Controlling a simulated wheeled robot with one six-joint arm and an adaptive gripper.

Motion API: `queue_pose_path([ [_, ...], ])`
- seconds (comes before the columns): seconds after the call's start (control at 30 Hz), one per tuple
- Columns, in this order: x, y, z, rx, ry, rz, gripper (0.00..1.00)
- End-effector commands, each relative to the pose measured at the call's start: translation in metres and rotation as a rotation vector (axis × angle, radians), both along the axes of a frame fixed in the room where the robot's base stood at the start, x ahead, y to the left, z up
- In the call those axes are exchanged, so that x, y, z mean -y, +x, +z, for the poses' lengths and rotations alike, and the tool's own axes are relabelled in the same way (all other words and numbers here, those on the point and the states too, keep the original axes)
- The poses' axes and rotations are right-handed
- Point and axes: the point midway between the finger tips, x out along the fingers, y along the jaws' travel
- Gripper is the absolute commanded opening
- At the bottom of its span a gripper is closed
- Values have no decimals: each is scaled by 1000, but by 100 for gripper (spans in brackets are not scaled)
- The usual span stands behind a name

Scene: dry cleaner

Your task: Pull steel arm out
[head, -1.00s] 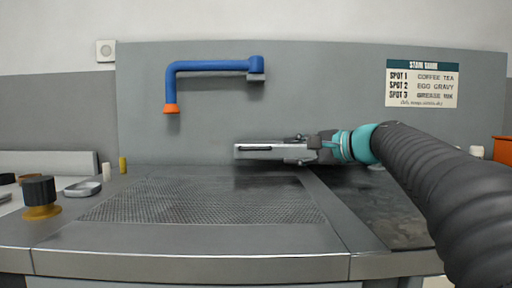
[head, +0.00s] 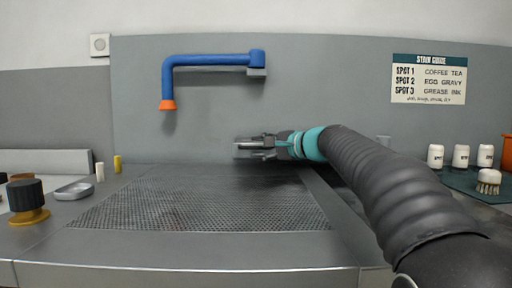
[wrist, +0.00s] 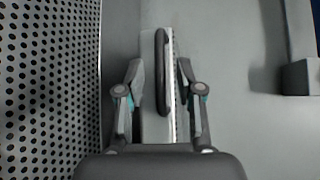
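The steel arm (head: 241,149) is a pale metal bar low against the grey back panel, above the far edge of the perforated board. In the wrist view the steel arm (wrist: 152,116) runs lengthwise, with a long dark grip or slot (wrist: 162,75) along it. My gripper (head: 262,147) covers most of the bar in the head view. In the wrist view my gripper (wrist: 161,72) has its fingers apart, one on each side of the bar. A narrow gap shows at the right finger; contact at the left finger is unclear.
The perforated board (head: 200,200) lies clear in front. A blue pipe with an orange tip (head: 210,60) juts above it. A dark-capped knob (head: 27,200) and metal dish (head: 74,190) are left. Several white bottles (head: 461,156) and a brush (head: 489,180) stand right.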

Motion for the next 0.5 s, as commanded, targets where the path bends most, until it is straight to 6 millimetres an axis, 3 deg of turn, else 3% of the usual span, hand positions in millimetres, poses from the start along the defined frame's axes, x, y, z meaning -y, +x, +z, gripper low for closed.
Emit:
queue_pose_path([
  [0.2,-14,13,-3,0,0,1,36],
  [0.5,-16,15,-3,1,-1,0,36],
])
